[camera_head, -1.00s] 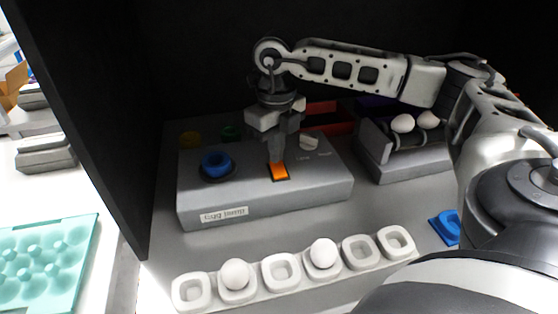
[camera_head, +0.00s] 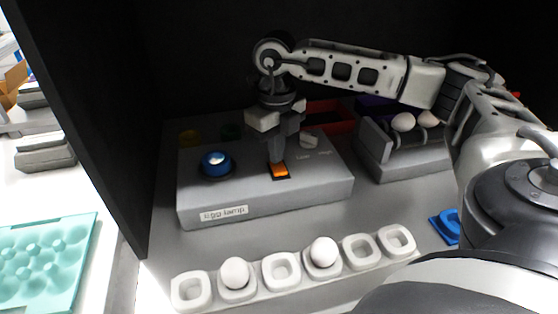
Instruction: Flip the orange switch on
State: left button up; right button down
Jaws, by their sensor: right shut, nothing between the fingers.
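The orange switch (camera_head: 280,173) is a small rocker on top of the grey control box (camera_head: 235,196), which is labelled "egg lamp". The switch looks brighter toward its far side and darker along its near edge. My right gripper (camera_head: 276,160) points straight down with shut, empty fingers. Its tips are at the far edge of the switch and seem to touch it; the exact contact is hidden by the fingers. My left gripper is not in view.
A white egg row (camera_head: 281,270) holds two eggs in front. A grey egg holder (camera_head: 405,165) stands right. A teal tray (camera_head: 35,262) lies far left.

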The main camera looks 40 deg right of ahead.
notch_tip(320, 180, up, 6)
jog(key=p, duration=0.4)
jog(key=shift+r, duration=0.2)
dwell(0.4)
